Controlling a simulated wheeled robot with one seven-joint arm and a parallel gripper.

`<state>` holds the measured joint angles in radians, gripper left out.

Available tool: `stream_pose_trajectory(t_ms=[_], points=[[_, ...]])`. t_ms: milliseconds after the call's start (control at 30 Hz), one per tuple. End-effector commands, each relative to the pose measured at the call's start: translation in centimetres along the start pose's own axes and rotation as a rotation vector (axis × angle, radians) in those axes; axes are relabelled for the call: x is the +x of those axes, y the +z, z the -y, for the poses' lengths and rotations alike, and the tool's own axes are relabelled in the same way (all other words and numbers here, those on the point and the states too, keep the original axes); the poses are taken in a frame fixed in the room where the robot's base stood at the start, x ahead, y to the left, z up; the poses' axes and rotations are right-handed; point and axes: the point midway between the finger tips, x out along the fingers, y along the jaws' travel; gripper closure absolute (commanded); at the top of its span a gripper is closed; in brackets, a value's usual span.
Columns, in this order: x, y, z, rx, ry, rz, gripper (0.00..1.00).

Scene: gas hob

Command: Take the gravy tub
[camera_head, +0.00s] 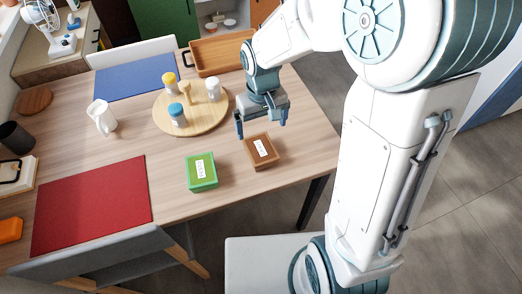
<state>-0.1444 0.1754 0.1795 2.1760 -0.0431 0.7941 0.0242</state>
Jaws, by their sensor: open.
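The likely gravy tub is a brown box-shaped tub (262,152) with a white label, standing on the wooden table near its right front edge. The label is too small to read. A similar green tub (201,172) with a white label stands to its left. My gripper (261,129) points down, open and empty, above and just behind the brown tub. Its fingers look apart from the tub, though the exact height is hard to tell.
A round board (208,122) with several small shakers stands behind and left of my gripper. A wooden tray (215,54) lies at the back. A white jug (102,117), blue mat (135,77) and red mat (92,204) are leftward. Bare table surrounds the tubs.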

Motion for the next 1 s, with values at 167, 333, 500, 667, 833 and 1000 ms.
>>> stream_pose_trajectory(t_ms=[167,333,500,667,833,1000], points=[[3.4,0.1,0.0,0.001,0.000,0.003,0.02],[4.7,0.1,0.0,0.001,0.000,0.002,0.02],[6.4,0.6,0.5,0.001,0.000,0.004,0.02],[8.8,0.8,0.8,0.002,0.000,0.003,0.02],[9.8,0.8,0.8,0.002,0.000,0.000,0.02],[9.8,0.8,0.8,0.001,0.000,-0.001,0.02]])
